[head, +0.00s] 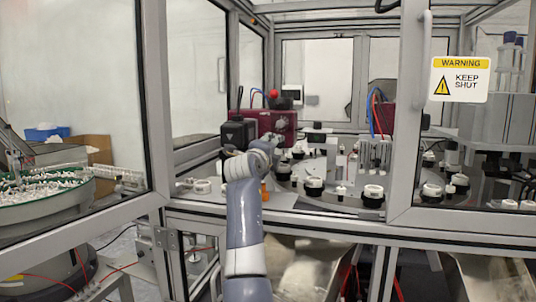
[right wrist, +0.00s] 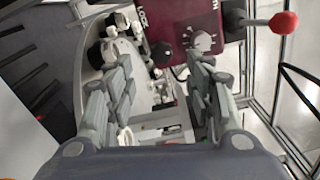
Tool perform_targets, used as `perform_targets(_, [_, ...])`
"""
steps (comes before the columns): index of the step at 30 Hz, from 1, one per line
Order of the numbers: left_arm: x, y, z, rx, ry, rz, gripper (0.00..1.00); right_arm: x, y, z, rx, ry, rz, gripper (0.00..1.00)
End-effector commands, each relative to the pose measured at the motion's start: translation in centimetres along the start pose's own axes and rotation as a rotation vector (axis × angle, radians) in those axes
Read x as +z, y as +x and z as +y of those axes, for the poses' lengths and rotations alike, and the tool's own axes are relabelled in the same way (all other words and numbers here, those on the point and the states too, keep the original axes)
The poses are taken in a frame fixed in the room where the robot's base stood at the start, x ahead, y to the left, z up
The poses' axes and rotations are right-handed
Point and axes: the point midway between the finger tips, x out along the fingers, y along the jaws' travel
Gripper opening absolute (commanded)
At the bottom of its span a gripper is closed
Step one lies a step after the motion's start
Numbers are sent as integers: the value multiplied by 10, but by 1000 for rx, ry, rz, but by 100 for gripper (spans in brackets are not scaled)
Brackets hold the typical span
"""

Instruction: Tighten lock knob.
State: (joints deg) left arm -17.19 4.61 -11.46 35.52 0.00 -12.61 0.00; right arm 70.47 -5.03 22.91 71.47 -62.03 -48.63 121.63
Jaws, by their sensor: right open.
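My right gripper (head: 266,149) reaches through the cell opening to the maroon unit (head: 280,123). In the right wrist view, my right gripper (right wrist: 160,78) is open, with its two fingers apart and nothing held between them. A black knob (right wrist: 162,53) sits beside the LOCK label, beyond the fingertips and roughly between them. The gripper does not appear to touch it. A pale dial (right wrist: 203,41) is on the maroon face (right wrist: 184,22), near the right finger. In the head view the lock knob cannot be made out. My left gripper is not in view.
A red ball-ended lever (right wrist: 283,22) sticks out at the upper right of the wrist view. A turntable with black and white parts (head: 314,184) lies right of my arm. Metal frame posts (head: 405,110) and a door with a warning sign (head: 459,79) bound the opening.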

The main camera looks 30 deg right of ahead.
Motion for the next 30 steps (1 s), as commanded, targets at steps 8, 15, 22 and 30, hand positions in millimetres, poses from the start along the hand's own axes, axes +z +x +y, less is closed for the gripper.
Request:
perform_targets(8, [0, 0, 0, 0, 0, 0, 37, 0, -37, 1, 1, 0, -1, 49])
perform_targets(15, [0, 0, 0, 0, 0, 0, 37, -1, -46, 1, 1, 0, 1, 49])
perform_targets(22, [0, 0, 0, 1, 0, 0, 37, 0, -46, 1, 1, 0, 1, 49])
perform_targets(30, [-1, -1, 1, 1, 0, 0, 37, 0, -46, -1, 1, 1, 1, 49])
